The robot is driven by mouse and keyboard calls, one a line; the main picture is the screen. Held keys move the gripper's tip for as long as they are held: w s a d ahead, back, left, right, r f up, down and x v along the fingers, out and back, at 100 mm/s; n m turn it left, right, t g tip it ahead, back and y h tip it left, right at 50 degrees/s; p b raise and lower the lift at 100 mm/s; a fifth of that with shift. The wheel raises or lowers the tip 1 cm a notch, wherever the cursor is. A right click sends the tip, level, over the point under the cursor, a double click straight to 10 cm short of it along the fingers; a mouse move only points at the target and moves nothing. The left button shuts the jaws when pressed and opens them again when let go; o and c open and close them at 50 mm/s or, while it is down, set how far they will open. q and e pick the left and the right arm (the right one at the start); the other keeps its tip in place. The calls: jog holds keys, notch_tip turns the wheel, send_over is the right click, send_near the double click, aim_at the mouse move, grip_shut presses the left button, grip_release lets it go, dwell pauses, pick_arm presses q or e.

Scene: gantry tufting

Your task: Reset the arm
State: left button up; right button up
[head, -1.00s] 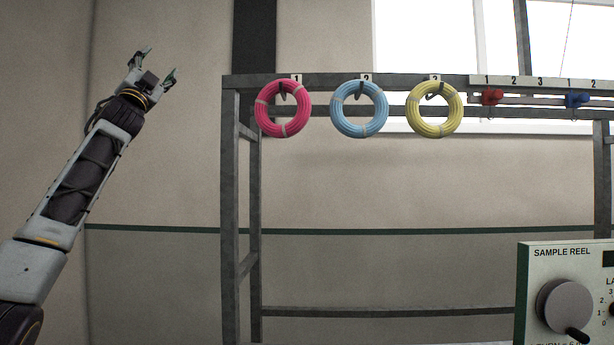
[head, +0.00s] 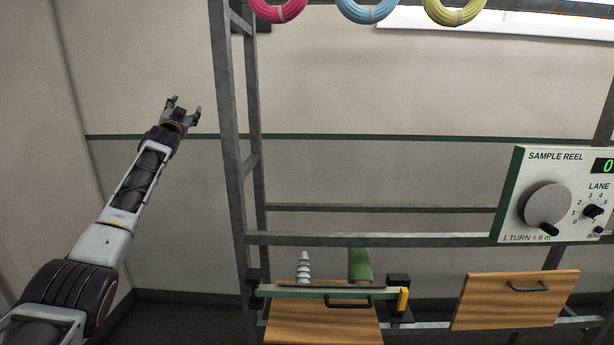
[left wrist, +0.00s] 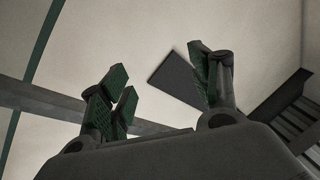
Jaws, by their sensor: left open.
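My left gripper (head: 184,108) is raised at the left of the head view, left of the metal rack's upright post. It is open and empty, with its fingers pointing up. In the left wrist view its fingers (left wrist: 162,85) are apart, with only wall, a dark panel and a grey bar behind them. My left arm reaches up from the lower left corner. My right gripper is not in view.
The grey metal rack (head: 226,120) stands right of the gripper. Pink (head: 278,10), blue (head: 368,10) and yellow (head: 455,10) coils hang at the top. A sample reel panel (head: 508,195) is at right. The space around the gripper looks free.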

pick_arm(q)
jog(key=d+f+n+g+h, duration=0.1)
jog(key=d+f+g, duration=0.15)
jog(key=f, duration=1.85)
jog(key=d+f+g, duration=0.1)
jog(key=f+g, duration=0.2)
jog(key=f, duration=1.9)
jog(key=s+d+f+g, duration=0.15)
jog(key=s+f, duration=0.35)
jog(key=f, duration=0.7)
jog(key=s+d+f+g+h+b, duration=0.1)
jog(key=s+f+g, duration=0.1)
jog(key=s+f, duration=0.65)
jog(key=s+d+f+g, duration=0.1)
jog(key=s+f, duration=0.1)
jog(key=f, duration=1.2)
jog(key=s+d+f+n+g, duration=0.1)
jog(key=s+d+f+g, duration=0.2)
jog(key=s+f, duration=1.2)
jog(key=s+d+f+g, duration=0.2)
jog(key=s+d+f, duration=0.1)
jog(key=s+f, duration=1.15)
jog(key=s+d+f+g, duration=0.1)
jog(key=s+f, duration=0.3)
jog(key=s, duration=1.7)
jog(key=s+d+f+g+h+b, duration=0.1)
jog(key=s+f+g, duration=0.3)
jog(key=s, duration=1.7)
jog(key=shift+d+f, duration=0.2)
jog(key=shift+f, duration=0.25)
